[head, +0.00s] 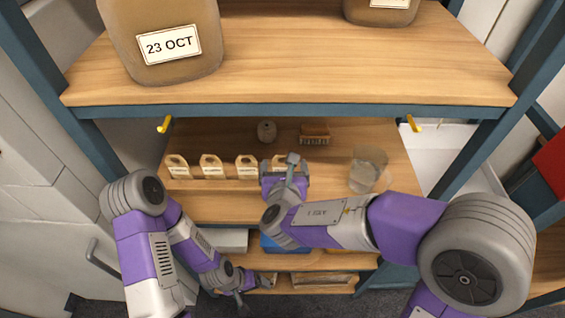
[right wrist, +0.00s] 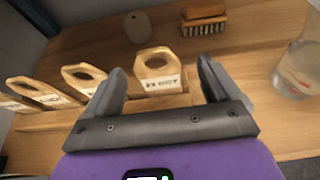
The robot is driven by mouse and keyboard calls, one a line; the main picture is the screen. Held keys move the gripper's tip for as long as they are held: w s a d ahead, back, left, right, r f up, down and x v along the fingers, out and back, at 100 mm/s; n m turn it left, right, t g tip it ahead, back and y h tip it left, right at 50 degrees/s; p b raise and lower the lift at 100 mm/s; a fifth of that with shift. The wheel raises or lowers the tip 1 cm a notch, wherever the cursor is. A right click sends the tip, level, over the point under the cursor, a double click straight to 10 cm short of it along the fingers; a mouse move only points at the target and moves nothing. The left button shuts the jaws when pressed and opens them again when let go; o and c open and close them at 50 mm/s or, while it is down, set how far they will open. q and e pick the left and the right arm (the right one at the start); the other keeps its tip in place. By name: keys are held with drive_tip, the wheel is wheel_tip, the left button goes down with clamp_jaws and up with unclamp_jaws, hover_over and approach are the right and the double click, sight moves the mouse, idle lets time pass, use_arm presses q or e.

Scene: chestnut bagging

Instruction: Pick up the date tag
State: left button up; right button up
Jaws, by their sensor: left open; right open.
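Several wooden date tags, each with a round hole and a white label, stand upright in a row in a wooden rack (head: 214,185) on the middle shelf. The rightmost tag (right wrist: 158,73) stands between and beyond the fingers of my right gripper (right wrist: 165,85) in the right wrist view; its label seems to end in "OCT". My right gripper (head: 291,168) is open and empty, and in the head view it partly covers that tag. My left gripper (head: 253,287) is low, near the bottom shelf, and open.
A brush (head: 315,134), a small round brown object (head: 267,131) and a clear jug (head: 367,170) stand on the middle shelf. Above is a shelf (head: 300,75) with a jar labelled 23 OCT (head: 170,45). Yellow hooks (head: 165,125) hang under its edge.

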sight(282, 166)
drive_tip(key=shift+w+f, duration=0.55)
drive_tip(key=shift+f, duration=0.1)
drive_tip(key=w+f, duration=0.1)
drive_tip(key=w+f+b, duration=0.1)
drive_tip(key=w, duration=0.1)
drive_tip(key=shift+a+f, duration=0.1)
drive_tip(key=shift+a, duration=0.1)
drive_tip(key=shift+w, duration=0.35)
drive_tip(key=shift+c, duration=0.3)
drive_tip(key=c, duration=0.8)
wheel_tip(282, 166, up, 10)
drive_tip(key=p, duration=0.3)
drive_tip(key=shift+p, duration=0.3)
drive_tip(key=shift+c, duration=0.2)
drive_tip(key=shift+s, duration=0.1)
